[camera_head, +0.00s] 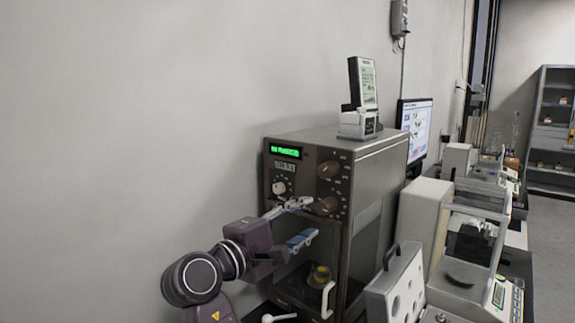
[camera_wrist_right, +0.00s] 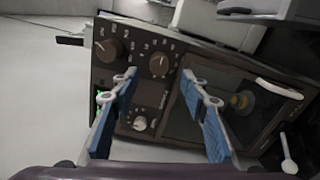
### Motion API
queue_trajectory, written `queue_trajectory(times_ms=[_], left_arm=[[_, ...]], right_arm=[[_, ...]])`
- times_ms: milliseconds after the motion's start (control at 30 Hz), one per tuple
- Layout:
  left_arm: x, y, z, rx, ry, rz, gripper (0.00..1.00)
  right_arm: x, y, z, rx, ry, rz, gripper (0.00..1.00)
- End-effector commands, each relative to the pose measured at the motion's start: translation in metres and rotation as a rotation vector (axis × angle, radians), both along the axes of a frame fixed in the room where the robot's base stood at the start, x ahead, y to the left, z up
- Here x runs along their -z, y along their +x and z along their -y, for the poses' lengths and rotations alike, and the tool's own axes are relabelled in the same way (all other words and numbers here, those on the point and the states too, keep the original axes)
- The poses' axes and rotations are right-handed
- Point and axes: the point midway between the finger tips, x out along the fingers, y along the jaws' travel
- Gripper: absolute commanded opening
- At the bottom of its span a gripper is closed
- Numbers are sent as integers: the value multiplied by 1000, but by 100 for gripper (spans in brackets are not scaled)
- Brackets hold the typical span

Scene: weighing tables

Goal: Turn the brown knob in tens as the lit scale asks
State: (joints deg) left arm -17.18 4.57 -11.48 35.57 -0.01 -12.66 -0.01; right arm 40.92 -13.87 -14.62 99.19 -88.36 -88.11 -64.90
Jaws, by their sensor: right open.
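The lit scale (camera_head: 305,140) is a brown-grey cabinet with a green lit display (camera_head: 286,151) and a smaller grey readout (camera_head: 285,166). An upper brown knob (camera_head: 329,169) and a lower brown knob (camera_head: 326,205) sit right of the displays. They also show in the right wrist view, one further left (camera_wrist_right: 110,50), one nearer the middle (camera_wrist_right: 158,64). A white knob (camera_head: 279,188) sits below the readout. My right gripper (camera_head: 307,219) is open and empty in front of the panel, its upper finger near the lower brown knob; contact cannot be told. My left gripper is out of view.
A small device with a tilted screen (camera_head: 362,82) stands on the cabinet. Below the panel is a glazed chamber with a yellow weight (camera_head: 321,273) and a white handle (camera_head: 327,300). A light panel with holes (camera_head: 397,288) and another balance (camera_head: 465,245) stand at right.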

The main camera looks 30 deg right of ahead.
Motion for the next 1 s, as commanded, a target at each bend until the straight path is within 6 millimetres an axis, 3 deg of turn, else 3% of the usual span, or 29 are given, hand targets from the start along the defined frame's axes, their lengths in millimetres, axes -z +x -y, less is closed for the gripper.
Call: queue_trajectory(times_ms=[833,933,1000], left_arm=[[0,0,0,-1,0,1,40],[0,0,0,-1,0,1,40],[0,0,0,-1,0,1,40]], right_arm=[[0,0,0,0,0,0,41],[13,1,2,-12,21,-1,41],[37,2,6,-33,64,-2,41]])
